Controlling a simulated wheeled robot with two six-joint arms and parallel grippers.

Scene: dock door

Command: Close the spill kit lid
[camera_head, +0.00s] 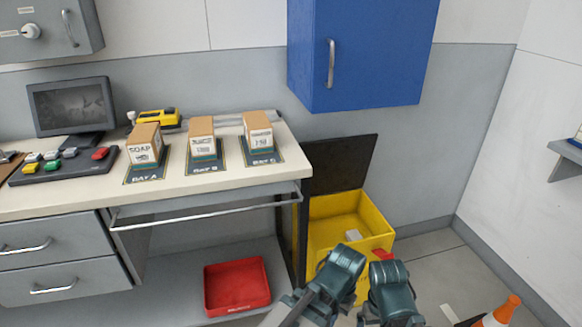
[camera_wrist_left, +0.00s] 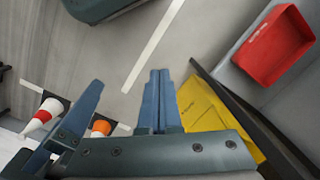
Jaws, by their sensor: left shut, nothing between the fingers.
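The spill kit is a yellow bin (camera_head: 322,232) on the floor at the right end of the desk. Its dark lid (camera_head: 341,163) stands open, tilted up at the back of the bin. A small pale item (camera_head: 353,236) lies inside. In the left wrist view the bin's yellow side (camera_wrist_left: 203,108) shows beside the fingers. My left gripper (camera_wrist_left: 160,78) is shut with nothing between its fingers. In the head view both my wrists are low in front of the bin and partly cover it; the fingertips are hidden there. I cannot tell the right gripper's jaw state.
A desk (camera_head: 70,201) with boxes stands left of the bin. A red tray (camera_head: 237,286) sits on the shelf beneath it. A blue wall cabinet (camera_head: 372,50) hangs above the lid. An orange cone (camera_head: 502,310) stands at the lower right.

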